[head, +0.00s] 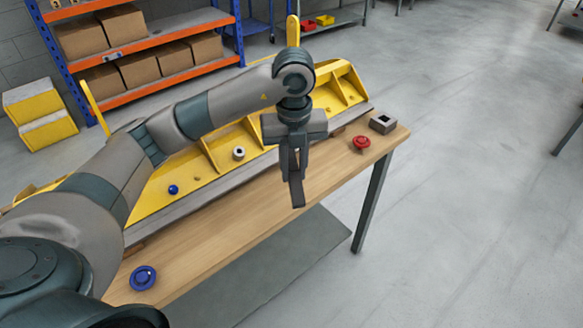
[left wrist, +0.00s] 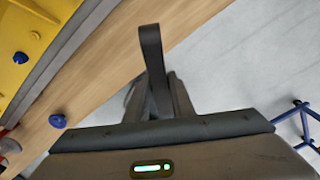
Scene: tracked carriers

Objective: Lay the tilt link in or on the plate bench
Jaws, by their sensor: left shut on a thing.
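My left gripper (head: 291,160) is shut on a dark, flat, narrow bar, the tilt link (head: 297,192), which hangs down from the fingers. In the left wrist view the tilt link (left wrist: 152,55) sticks out past the fingers (left wrist: 163,98), across the bench's edge. The plate bench (head: 235,215) is a wooden-topped table with dark legs. In the head view the link's lower end appears over its front edge; the height above the top is hard to tell. My right gripper is not in view.
A long yellow ribbed plate (head: 205,180) fills the back of the bench. A blue knob (head: 143,278) lies at the near left; a red knob (head: 361,142) and a grey block (head: 383,124) at the far right. The front wood strip between is clear.

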